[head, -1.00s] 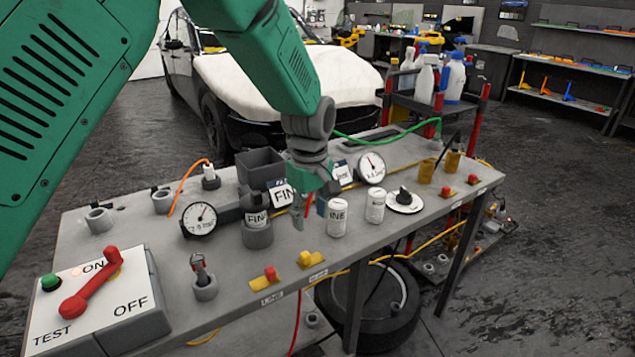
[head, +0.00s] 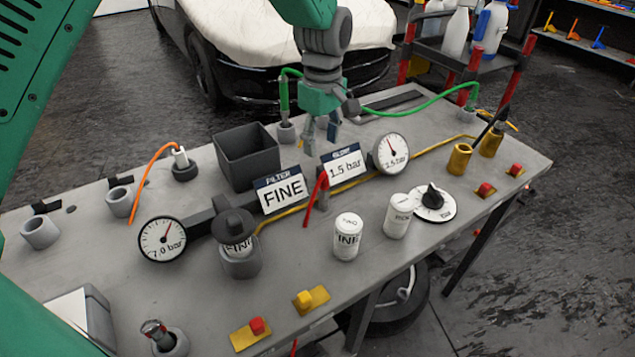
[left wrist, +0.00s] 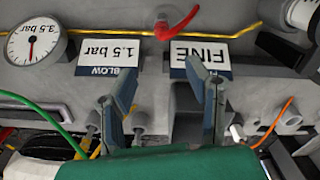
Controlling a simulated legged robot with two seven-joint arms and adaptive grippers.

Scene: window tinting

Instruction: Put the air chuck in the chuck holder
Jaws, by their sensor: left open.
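No part is labelled as the air chuck, so I cannot tell for sure which it is. A green-hosed tool (head: 284,98) stands upright in a small grey socket (head: 287,133) at the bench's back edge. A white fitting on an orange hose (head: 181,158) sits in a dark ring (head: 185,171). Two grey cup holders, the left (head: 40,232) and the next to it (head: 120,202), look empty.
A black box (head: 247,158), FINE sign (head: 284,194), 1.5 bar sign (head: 342,164) and gauges crowd the bench. A red lever (head: 317,197) and white canisters (head: 348,237) stand in front. The green hose (head: 415,112) runs across the back right.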

